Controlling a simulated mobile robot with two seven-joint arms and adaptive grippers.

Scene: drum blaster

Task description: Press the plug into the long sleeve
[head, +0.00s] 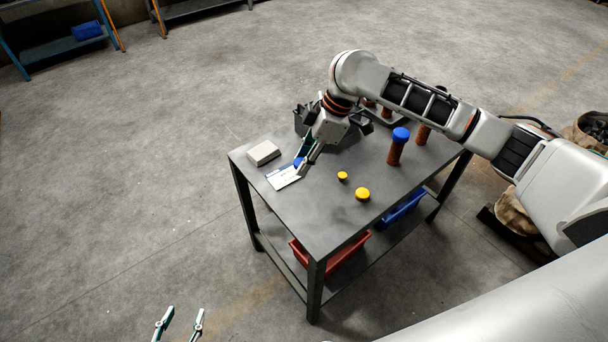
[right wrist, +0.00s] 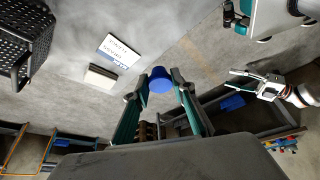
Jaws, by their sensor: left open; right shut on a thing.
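My right gripper (head: 301,166) is shut on a blue plug (head: 297,162), just above a white printed card on the table. The right wrist view shows the round blue plug (right wrist: 160,80) between the two fingertips. A rust-brown upright sleeve (head: 394,155) stands right of centre with a blue cap (head: 401,135) on top. Another rust-brown sleeve (head: 422,135) stands behind it, its top partly hidden by my right arm. I cannot tell for sure which is the long sleeve. My left gripper (head: 180,325) is open and empty, off the table at the bottom edge of the head view.
The card (head: 284,177) lies beside a beige box (head: 263,153). Two yellow plugs (head: 342,176) (head: 362,194) sit mid-table. A black crate (head: 304,119) and a tray (head: 388,119) with brown pieces are at the back. Red (head: 343,257) and blue bins (head: 404,211) are below. The near tabletop is clear.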

